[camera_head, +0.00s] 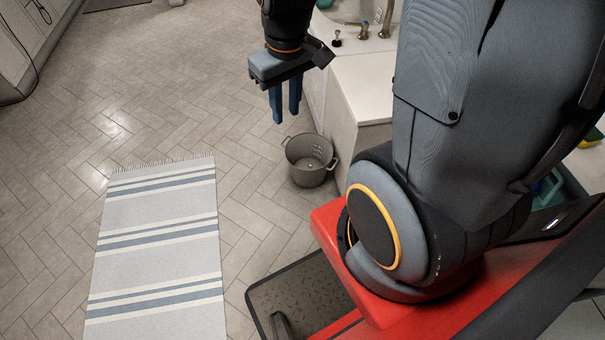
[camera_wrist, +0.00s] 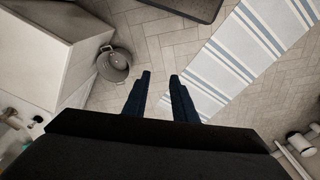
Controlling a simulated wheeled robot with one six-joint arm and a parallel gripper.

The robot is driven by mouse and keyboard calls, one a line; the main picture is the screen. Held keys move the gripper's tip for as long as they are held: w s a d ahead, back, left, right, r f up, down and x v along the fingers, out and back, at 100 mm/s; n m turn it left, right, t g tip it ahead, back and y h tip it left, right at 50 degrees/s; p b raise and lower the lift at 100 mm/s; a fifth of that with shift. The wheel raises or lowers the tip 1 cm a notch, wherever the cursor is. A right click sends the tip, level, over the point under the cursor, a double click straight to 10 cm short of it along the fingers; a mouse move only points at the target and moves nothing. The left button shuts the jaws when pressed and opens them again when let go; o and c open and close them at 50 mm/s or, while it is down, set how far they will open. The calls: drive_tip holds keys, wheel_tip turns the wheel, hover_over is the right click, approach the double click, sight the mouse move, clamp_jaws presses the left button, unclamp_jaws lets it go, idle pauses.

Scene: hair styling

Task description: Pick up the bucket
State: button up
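A grey bucket (camera_head: 309,161) with two side handles stands upright on the tiled floor, beside the end of the white cabinet. I look into its open top, and it looks empty. In the wrist view the bucket (camera_wrist: 115,66) is at the upper left, beside the cabinet's corner. My gripper (camera_head: 285,118) has two blue fingers pointing down, above and a little left of the bucket in the head view. In the wrist view my gripper (camera_wrist: 160,76) shows its fingers apart with only floor between them. It is open, empty and not touching the bucket.
A striped blue and white rug (camera_head: 160,252) lies on the floor to the left. The white cabinet (camera_head: 352,92) with a sink and taps stands right behind the bucket. A dark mat-like panel (camera_head: 300,295) is at the lower middle.

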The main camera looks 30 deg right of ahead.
drive_tip(key=w+d+f+n+b, duration=0.2)
drive_tip(key=w+f+b, duration=0.25)
drive_tip(key=f, duration=0.35)
drive_tip(key=w+d+f+n+b, duration=0.1)
drive_tip(key=w+d+f+b, duration=0.25)
drive_tip(key=f+b, duration=0.4)
drive_tip(key=n+b, duration=1)
drive_tip(key=b, duration=2)
hover_over(314, 177)
drive_tip(key=s, duration=0.1)
wheel_tip(314, 177, down, 52)
drive_tip(key=shift+h, duration=0.3)
drive_tip(key=shift+w+f+b, duration=0.25)
drive_tip(key=shift+f+b, duration=0.65)
drive_tip(key=shift+f, duration=0.35)
drive_tip(key=shift+w+f+b, duration=0.2)
drive_tip(key=shift+f+b, duration=0.75)
drive_tip(key=shift+f, duration=0.25)
drive_tip(key=shift+w+f+b, duration=0.25)
drive_tip(key=shift+f+b, duration=0.65)
drive_tip(key=shift+f, duration=0.35)
clamp_jaws()
